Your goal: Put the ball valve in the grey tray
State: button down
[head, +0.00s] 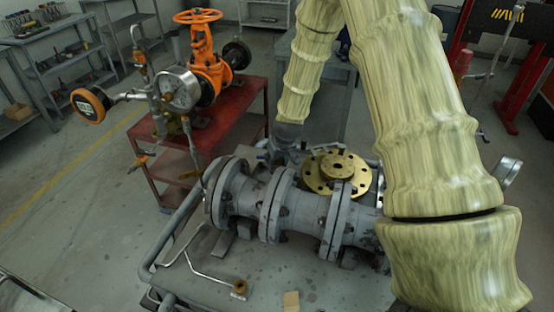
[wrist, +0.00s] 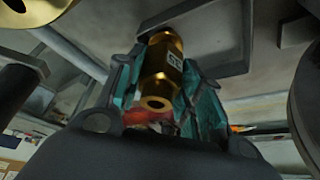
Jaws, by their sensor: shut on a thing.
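The brass ball valve (wrist: 163,68) shows in the wrist view, with a small white label on its side and a red part at its near end. My gripper (wrist: 160,88) has its teal-padded fingers on either side of it and is shut on it. In the head view my gripper (head: 284,153) is small and dark, pointing down behind the grey flanged pipe. The ball valve cannot be made out there. I cannot identify the grey tray with certainty in either view; a grey surface (wrist: 220,30) lies beyond the valve in the wrist view.
The grey flanged pipe (head: 303,210) fills the middle of a grey cart with a tube rail (head: 176,228). A brass flange (head: 337,174) lies near my gripper. A bent rod (head: 210,278) lies in front. A red bench (head: 207,135) carries an orange valve (head: 205,62).

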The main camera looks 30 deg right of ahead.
jog(key=shift+f, duration=0.1)
jog(key=c, duration=0.9)
grip_release()
jog(key=shift+c, duration=0.2)
jog(key=b+v, duration=0.2)
jog(key=v, duration=1)
